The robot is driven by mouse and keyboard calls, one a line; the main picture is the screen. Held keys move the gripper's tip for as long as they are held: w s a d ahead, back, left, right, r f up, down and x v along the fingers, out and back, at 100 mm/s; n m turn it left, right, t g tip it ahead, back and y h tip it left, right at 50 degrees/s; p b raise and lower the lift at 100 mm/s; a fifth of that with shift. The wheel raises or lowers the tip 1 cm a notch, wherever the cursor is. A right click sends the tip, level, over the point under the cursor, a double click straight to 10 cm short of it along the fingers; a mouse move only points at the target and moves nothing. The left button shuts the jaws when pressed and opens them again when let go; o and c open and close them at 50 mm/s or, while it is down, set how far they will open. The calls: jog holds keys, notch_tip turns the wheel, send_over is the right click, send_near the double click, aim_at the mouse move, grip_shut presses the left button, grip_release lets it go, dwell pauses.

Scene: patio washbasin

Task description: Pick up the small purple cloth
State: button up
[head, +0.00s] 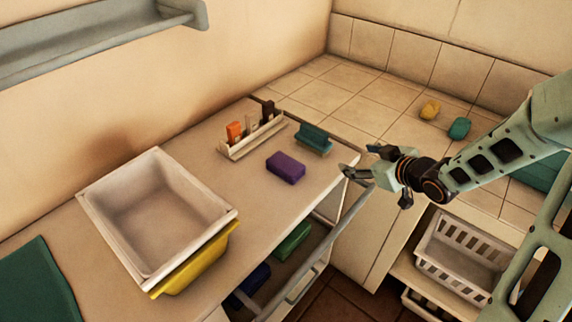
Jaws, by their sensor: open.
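The small purple cloth (286,168) looks like a thick folded block. It lies on the beige countertop (215,185), in front of a small rack and left of a teal item. My gripper (362,164) is open and empty. In the picture it is to the right of the purple cloth, near the counter's right end, with its fingers pointing left. It is apart from the cloth. Its exact height above the counter is hard to tell.
A white basin (160,215) with a yellow item (200,262) under its rim stands on the left. A rack (252,137) of small items and a teal holder (314,139) are near the cloth. A rail (325,245) runs along the front. A white crate (465,250) sits lower right.

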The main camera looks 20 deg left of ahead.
aim_at(286, 166)
jog(key=s+a+f+g+y, duration=0.1)
jog(key=s+a+y, duration=0.1)
jog(key=a, duration=0.1)
jog(key=s+a+f+n+y+b, duration=0.1)
jog(key=s+a+y, duration=0.1)
jog(key=a, duration=0.1)
jog(key=s+a+f+g+y+b, duration=0.1)
jog(key=s+a+y, duration=0.1)
jog(key=a, duration=0.1)
jog(key=shift+s+a+f+n+g, duration=0.1)
jog(key=shift+s+f+n+g, duration=0.2)
jog(key=shift+n, duration=0.1)
jog(key=shift+s+a+r+y+b, duration=0.1)
jog(key=shift+s+a+y+b, duration=0.05)
jog(key=shift+a+y+b, duration=0.2)
jog(key=x, duration=1)
jog(key=shift+s+a, duration=0.2)
jog(key=shift+a, duration=0.2)
jog(key=c, duration=1.1)
